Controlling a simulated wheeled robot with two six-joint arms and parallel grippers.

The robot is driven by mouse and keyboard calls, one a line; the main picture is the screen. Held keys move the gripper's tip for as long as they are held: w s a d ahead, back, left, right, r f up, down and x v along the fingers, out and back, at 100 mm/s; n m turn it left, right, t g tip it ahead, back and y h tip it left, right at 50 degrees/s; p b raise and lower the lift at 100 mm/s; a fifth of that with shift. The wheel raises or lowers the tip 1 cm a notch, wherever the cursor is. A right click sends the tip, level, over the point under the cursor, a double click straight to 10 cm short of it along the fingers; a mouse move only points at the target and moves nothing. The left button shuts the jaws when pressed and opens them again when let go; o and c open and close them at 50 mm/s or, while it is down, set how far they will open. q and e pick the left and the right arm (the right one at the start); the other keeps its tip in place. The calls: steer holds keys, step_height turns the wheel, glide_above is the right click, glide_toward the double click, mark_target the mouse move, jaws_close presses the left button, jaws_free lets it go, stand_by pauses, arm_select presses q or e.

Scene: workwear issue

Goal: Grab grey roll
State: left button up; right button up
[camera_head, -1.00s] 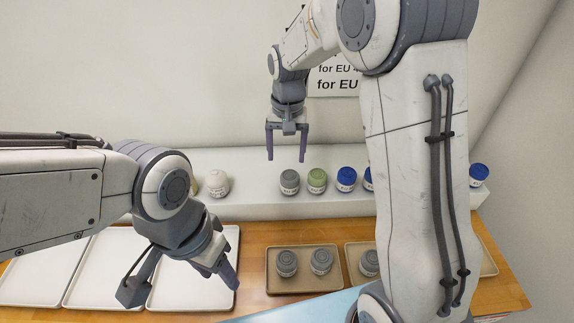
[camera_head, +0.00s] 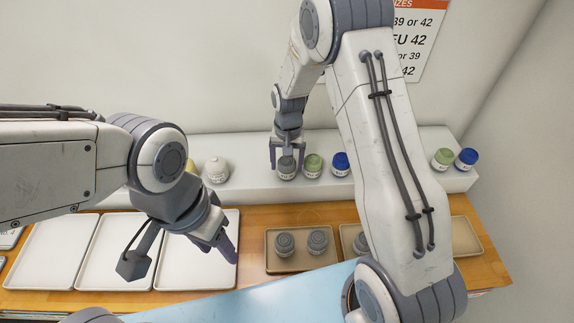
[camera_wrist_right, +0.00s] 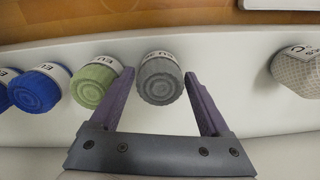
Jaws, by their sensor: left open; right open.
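A grey roll (camera_head: 287,168) with a white label stands on the white shelf between the fingers of my right gripper (camera_head: 287,160). In the right wrist view the grey roll (camera_wrist_right: 160,78) sits between the two open fingertips of the right gripper (camera_wrist_right: 160,95), closer to the left one; whether they touch is unclear. Two more grey rolls (camera_head: 285,245) (camera_head: 317,241) stand in a brown tray (camera_head: 292,268) on the wooden table. My left gripper (camera_head: 222,240) is open and empty over the right-hand white tray.
A green roll (camera_head: 313,165) and a blue roll (camera_head: 340,164) stand right of the grey one on the shelf (camera_head: 250,178). A whitish roll (camera_head: 216,170) is further left. Another green roll (camera_head: 442,158) and blue roll (camera_head: 466,159) are at the right. White trays (camera_head: 125,250) lie at left.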

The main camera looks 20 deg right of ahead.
steer(key=shift+c, duration=0.3)
steer(key=c, duration=1)
steer(key=shift+c, duration=0.4)
steer(key=shift+r, duration=0.15)
